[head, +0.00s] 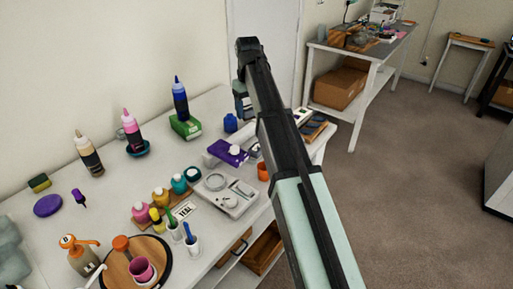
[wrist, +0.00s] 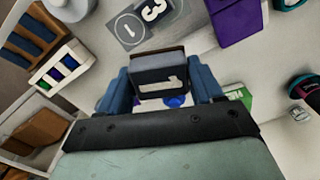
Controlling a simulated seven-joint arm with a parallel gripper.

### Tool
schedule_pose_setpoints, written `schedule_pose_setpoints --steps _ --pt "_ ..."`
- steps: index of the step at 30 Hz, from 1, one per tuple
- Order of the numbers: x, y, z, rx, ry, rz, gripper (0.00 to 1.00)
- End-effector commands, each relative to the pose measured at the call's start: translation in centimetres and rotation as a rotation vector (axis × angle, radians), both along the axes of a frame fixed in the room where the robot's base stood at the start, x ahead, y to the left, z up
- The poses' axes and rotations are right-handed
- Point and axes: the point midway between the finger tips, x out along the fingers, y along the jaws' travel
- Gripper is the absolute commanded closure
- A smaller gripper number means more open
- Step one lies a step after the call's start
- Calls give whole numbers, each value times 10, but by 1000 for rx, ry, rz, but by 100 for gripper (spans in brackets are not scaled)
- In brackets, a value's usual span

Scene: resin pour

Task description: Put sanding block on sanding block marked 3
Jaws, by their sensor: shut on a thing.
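A grey block marked 3 (wrist: 153,12) lies on the table, above the held block in the wrist view, and the two appear apart there. Beside the 3 is a lighter grey patch with a circled 1 (wrist: 128,29). In the head view my gripper (head: 242,95) is raised over the table's far end; my arm hides much of what lies there.
A purple box (head: 227,152) and a blue bottle on a green box (head: 185,125) stand left of my arm. An orange cup (head: 263,172) and a grey scale-like tray (head: 226,193) are nearer. In the wrist view a white rack (wrist: 62,65) lies left.

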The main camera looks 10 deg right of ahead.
Motion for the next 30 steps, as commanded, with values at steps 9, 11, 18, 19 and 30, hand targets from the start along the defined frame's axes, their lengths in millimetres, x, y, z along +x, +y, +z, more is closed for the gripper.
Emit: schedule_pose_setpoints --steps 9,11,18,19,30 --pt "-42 -21 -2 0 0 207 65" --pt "-43 -21 -2 0 0 250 65" --pt "-44 -21 -3 0 1 357 65" --pt "-44 -21 -5 0 1 362 65" --pt "-45 -21 -55 0 2 366 65"
